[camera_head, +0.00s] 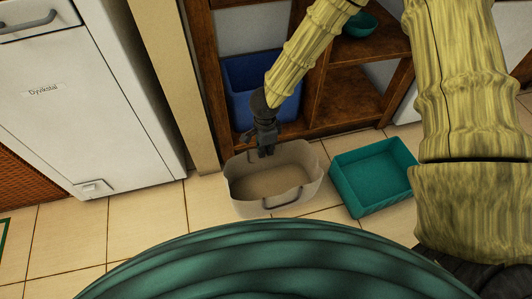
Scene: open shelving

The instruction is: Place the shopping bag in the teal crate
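The shopping bag (247,205) is a beige, open-topped bag with a dark handle on its near side. It stands upright on the tiled floor in the middle of the view and looks empty. The teal crate (350,197) is a shallow, open, empty box on the floor just right of the bag. My dark gripper (266,153) points down at the bag's far rim. Its fingertips overlap the rim in this view. I cannot tell whether they touch or grip it. The bag's far handle is not visible behind the gripper.
Wooden shelving (350,98) stands behind, with a blue bin (238,82) in its lower left part and a teal bowl (360,25) on a shelf. A white appliance (95,110) stands at left. Floor (155,215) is free left of the bag.

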